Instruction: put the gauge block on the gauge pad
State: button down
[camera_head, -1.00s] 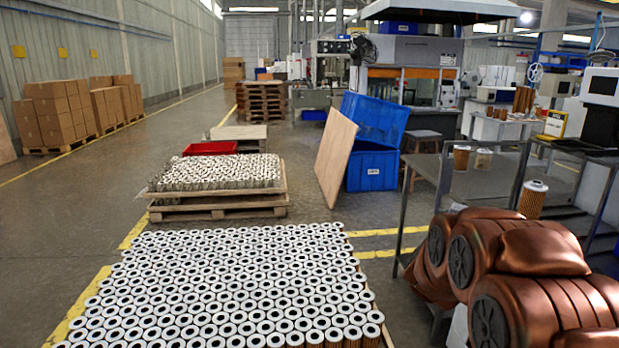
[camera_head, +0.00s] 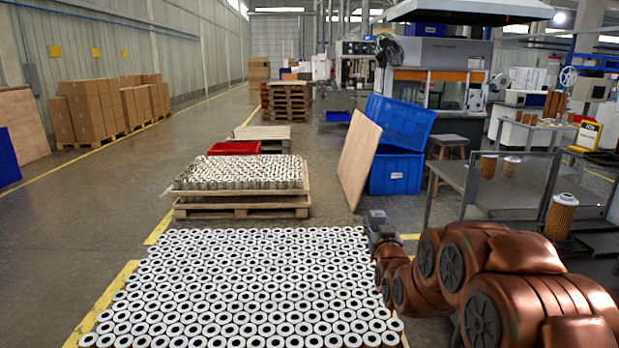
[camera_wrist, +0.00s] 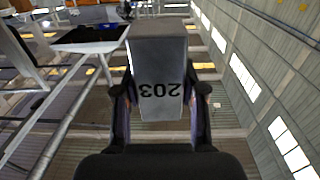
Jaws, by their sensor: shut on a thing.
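In the wrist view a grey block (camera_wrist: 158,60) with the upside-down number 203 on its face sits between the two dark fingers of my gripper (camera_wrist: 160,92). My gripper is shut on this block, which I take to be the gauge block. In the head view the end of my copper-coloured arm shows small and dark grey just right of the rows of filter cartridges (camera_head: 250,290). The block cannot be told apart there. I cannot make out a gauge pad in either view.
A grey metal table (camera_head: 515,190) at the right carries several cartridges. A blue crate (camera_head: 396,172) with a leaning wooden board (camera_head: 358,160) stands behind the cartridge rows. A pallet stack (camera_head: 240,207) of cartridges lies further back.

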notch_tip(320, 180, up, 16)
jog(key=p, duration=1.5)
jog(key=shift+a, duration=0.1)
